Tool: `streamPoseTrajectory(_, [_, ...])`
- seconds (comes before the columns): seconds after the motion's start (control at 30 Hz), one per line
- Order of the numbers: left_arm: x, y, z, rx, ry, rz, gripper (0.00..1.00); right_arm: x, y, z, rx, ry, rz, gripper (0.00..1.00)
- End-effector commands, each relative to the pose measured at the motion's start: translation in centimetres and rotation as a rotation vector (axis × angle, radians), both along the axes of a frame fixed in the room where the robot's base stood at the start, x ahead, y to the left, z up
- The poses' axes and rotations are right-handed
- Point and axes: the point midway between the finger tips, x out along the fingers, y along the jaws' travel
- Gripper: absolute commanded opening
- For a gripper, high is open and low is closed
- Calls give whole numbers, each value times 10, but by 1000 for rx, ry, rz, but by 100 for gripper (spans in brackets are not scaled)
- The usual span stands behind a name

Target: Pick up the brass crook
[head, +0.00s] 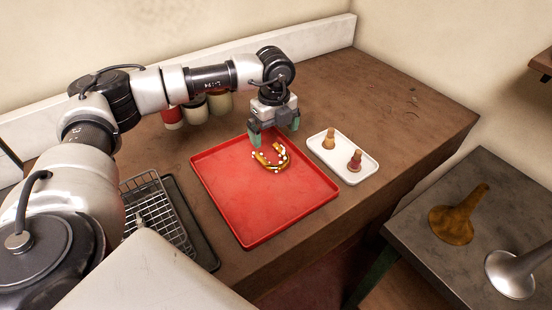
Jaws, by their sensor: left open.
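The brass crook (262,159) is a curved golden piece with pale bands or beads along it. It lies on the red tray (240,205), towards the tray's far right part. My left gripper (275,135) reaches in from the left and points down just above and behind the crook. Its greenish fingers are spread apart with nothing visible between them. From this angle I cannot tell how high the fingertips are above the tray. My right gripper is not in view.
A white tray (360,173) with two small corks or pegs stands right of the red tray. Several jars (194,111) stand behind my left arm. A wire rack (155,215) lies at the left. A grey table (405,215) at the right holds a brass bell (459,222) and a silver bell (512,277).

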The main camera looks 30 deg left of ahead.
Motion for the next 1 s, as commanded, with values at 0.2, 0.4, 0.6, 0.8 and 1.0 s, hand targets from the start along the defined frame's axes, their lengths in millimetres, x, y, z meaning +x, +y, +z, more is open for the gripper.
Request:
streamPoseTrajectory(0.2, [0, -1, -24, -1, -1, -2, 100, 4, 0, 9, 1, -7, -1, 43])
streamPoseTrajectory(0.4, [-1, 2, -41, 1, 2, -2, 100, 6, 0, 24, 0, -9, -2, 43])
streamPoseTrajectory(0.6, [-1, 3, -71, -1, 1, -2, 100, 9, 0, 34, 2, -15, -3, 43])
streamPoseTrajectory(0.8, [-1, 3, -80, -1, -2, -2, 100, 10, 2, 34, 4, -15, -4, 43])
streamPoseTrajectory(1.0, [-1, 3, -80, -1, -2, -2, 88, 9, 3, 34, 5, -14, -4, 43])
